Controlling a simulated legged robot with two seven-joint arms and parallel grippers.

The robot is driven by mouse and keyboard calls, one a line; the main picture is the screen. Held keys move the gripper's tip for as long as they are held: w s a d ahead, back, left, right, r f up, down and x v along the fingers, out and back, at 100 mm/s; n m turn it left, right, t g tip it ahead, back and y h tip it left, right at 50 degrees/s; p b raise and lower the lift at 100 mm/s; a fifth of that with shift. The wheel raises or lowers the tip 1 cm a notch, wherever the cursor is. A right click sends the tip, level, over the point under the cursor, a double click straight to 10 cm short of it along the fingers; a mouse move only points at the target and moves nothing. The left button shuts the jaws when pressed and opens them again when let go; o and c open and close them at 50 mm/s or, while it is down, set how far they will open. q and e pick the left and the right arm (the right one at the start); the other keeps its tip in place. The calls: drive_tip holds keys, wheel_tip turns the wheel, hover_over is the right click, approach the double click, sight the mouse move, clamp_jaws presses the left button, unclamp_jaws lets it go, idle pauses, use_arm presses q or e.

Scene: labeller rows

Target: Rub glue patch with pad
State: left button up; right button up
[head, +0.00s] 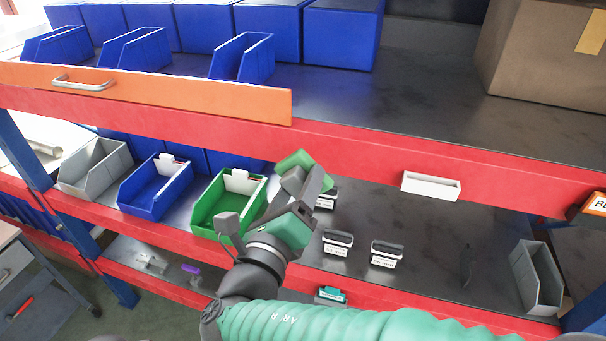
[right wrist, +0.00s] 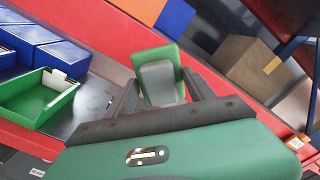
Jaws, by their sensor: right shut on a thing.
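My right gripper (head: 302,186) is raised in front of the middle shelf's red front beam (head: 360,158). It is shut on the pad (head: 293,160), a green plate with a grey block as its grip. In the right wrist view the pad (right wrist: 168,53) stands beyond the fingers, which hold the grey block from both sides. The pad's green plate is near the red beam; I cannot tell whether it touches it. I cannot make out a glue patch in either view. My left gripper is not in view.
A white label holder (head: 430,186) sits on the red beam to the right. Below are a green bin (head: 208,208), a blue bin (head: 150,193), grey bins (head: 92,172) and small labelled blocks (head: 386,254).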

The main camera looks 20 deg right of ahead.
drive_tip(key=shift+s+a, duration=0.1)
drive_tip(key=shift+a, duration=0.05)
drive_tip(key=shift+p+v, duration=0.35)
drive_tip(key=shift+v, duration=0.75)
drive_tip(key=shift+s+a, duration=0.2)
drive_tip(key=shift+s, duration=0.2)
drive_tip(key=shift+w, duration=0.15)
